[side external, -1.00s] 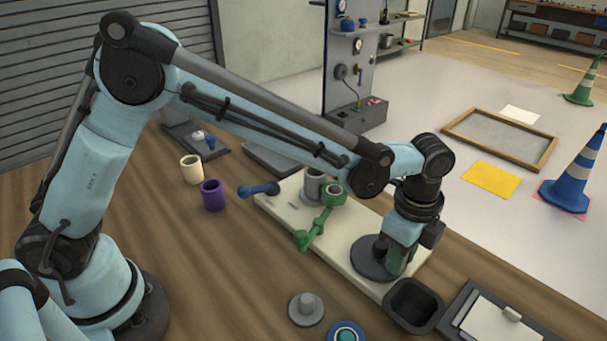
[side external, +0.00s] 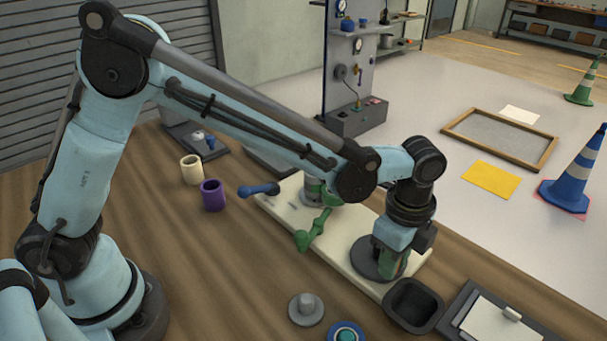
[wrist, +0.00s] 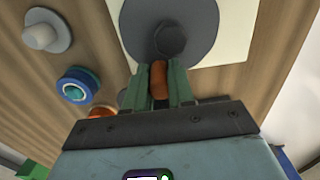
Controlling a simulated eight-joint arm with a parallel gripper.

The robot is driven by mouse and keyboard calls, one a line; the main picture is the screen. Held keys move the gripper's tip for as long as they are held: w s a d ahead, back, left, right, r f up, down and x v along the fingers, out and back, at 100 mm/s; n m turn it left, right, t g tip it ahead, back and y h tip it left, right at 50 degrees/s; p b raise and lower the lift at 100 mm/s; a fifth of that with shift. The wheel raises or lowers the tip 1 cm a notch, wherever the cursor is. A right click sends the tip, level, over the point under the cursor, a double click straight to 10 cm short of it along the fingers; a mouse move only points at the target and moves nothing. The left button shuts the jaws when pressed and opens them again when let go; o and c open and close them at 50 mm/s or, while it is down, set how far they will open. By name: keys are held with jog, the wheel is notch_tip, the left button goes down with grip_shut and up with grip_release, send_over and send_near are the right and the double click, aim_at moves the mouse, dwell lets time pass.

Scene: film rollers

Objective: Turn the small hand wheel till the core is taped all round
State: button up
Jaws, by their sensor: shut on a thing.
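The hand wheel, a dark grey disc (side external: 368,258), lies at the near right end of a cream board (side external: 345,250). It also shows at the top of the wrist view (wrist: 150,25), with a round hub. My gripper (wrist: 159,85) has its green fingers shut on an orange-brown knob (wrist: 158,76) at the wheel's rim. In the side view my gripper (side external: 390,268) stands at the wheel's right side and hides part of it. The core (side external: 312,186), an upright grey cylinder showing green, is partly hidden behind my arm. A green lever (side external: 316,232) stands next to it.
A black open bin (side external: 412,305) sits close to the board's near corner, beside a clipboard (side external: 495,322). A grey knobbed disc (side external: 306,309) and a blue ringed button (side external: 345,334) lie in front. Purple (side external: 212,194) and cream (side external: 191,169) cups stand left.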

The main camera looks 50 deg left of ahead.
aim_at(370, 269)
jog(key=shift+s, duration=0.1)
jog(key=shift+s+a, duration=0.55)
jog(key=shift+s, duration=0.05)
dwell(0.4)
jog(key=shift+s+a, duration=0.35)
jog(key=shift+a, duration=0.45)
